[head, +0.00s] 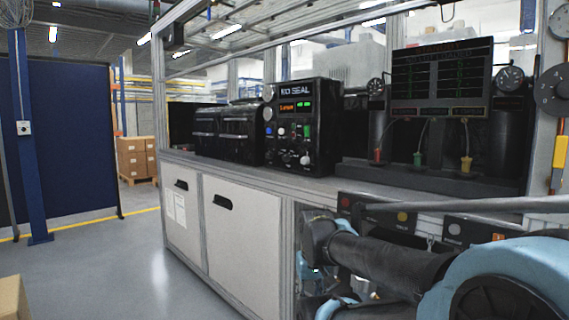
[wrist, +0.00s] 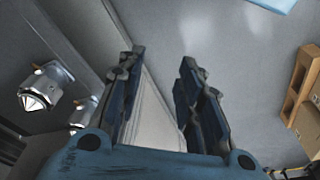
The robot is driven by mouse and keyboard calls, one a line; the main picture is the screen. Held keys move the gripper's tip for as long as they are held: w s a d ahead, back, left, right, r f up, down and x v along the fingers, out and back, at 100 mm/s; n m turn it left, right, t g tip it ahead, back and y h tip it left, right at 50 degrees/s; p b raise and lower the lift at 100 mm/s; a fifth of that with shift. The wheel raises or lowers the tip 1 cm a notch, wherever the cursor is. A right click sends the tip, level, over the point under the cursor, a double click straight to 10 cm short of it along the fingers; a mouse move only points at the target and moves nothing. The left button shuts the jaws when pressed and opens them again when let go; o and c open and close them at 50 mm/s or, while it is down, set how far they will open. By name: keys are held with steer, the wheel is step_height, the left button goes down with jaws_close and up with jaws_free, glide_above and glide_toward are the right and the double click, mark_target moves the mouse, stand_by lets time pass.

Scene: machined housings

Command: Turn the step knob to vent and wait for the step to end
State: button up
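A black control unit (head: 302,125) stands on the bench in the head view. Its top display (head: 294,90) reads "NO SEAL", with a smaller orange readout and green digits below. Small coloured buttons and several knobs, one a pale knob (head: 305,160) low on the front, sit on its face; which is the step knob is too small to tell. My gripper (wrist: 158,80) shows in the wrist view with its two fingers apart and nothing between them. It points toward the floor and the bench front, away from the control unit. In the head view my gripper is not clearly seen.
Black cases (head: 228,133) stand left of the unit. A dark panel with a screen (head: 442,78), gauges and coloured connectors stands to the right. Pallet wood and boxes (head: 136,158) are at the back left. The grey floor (head: 120,265) left of the bench is clear.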

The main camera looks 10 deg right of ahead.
mark_target(285, 159)
steer(key=shift+o, duration=2)
steer(key=shift+s+d+r, duration=0.15)
steer(key=shift+d+r, duration=0.25)
steer(key=shift+r, duration=0.35)
steer(key=w+d+r+m+t+h, duration=0.15)
steer(key=w+r+h, duration=0.25)
steer(key=w+r, duration=0.65)
steer(key=w+d+r+m+t+h, duration=0.1)
steer(key=w+d+r+h, duration=0.25)
steer(key=w+r, duration=0.65)
steer(key=w+a+r+m+t+h, duration=0.25)
steer(key=w+a+r, duration=0.25)
steer(key=w+a, duration=0.55)
steer(key=w+a+r+m+t+h, duration=0.1)
steer(key=w+a+r+t+h, duration=0.35)
steer(key=w+a, duration=0.65)
steer(key=shift+y, duration=0.35)
steer(key=x, duration=2.1)
steer(key=shift+w+a, duration=0.1)
steer(key=c, duration=1.1)
